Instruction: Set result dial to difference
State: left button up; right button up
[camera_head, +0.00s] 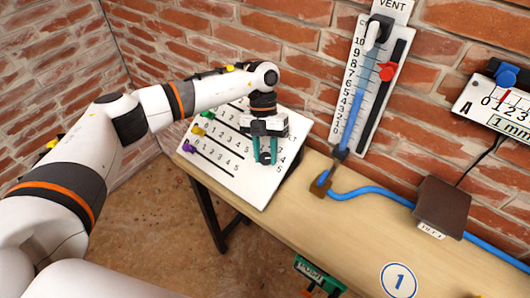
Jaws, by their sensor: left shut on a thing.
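A white sloped panel (222,180) stands on the table against the wall. It has slots with number scales. A green knob (196,113), a yellow knob (198,130) and a purple knob (190,147) sit at its left side. My left gripper (265,158) reaches down over the right part of the panel with its teal fingers shut on the result dial, which the fingers and wrist largely hide. The dial's reading cannot be made out. My right gripper is not in view.
A tall VENT gauge (359,113) with a red slider (387,71) is on the brick wall. A blue tube (376,190) runs along the wooden table (330,232) to a brown block (441,205). Another scale (505,100) with a blue knob hangs at right.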

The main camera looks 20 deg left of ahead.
pick_arm(q)
jog(key=shift+s+f, duration=0.15)
jog(key=shift+f, duration=0.05)
jog(key=o, duration=1)
jog(key=shift+c, duration=0.2)
jog(key=shift+r, duration=0.1)
jog(key=b+v, duration=0.3)
jog(key=v, duration=0.9)
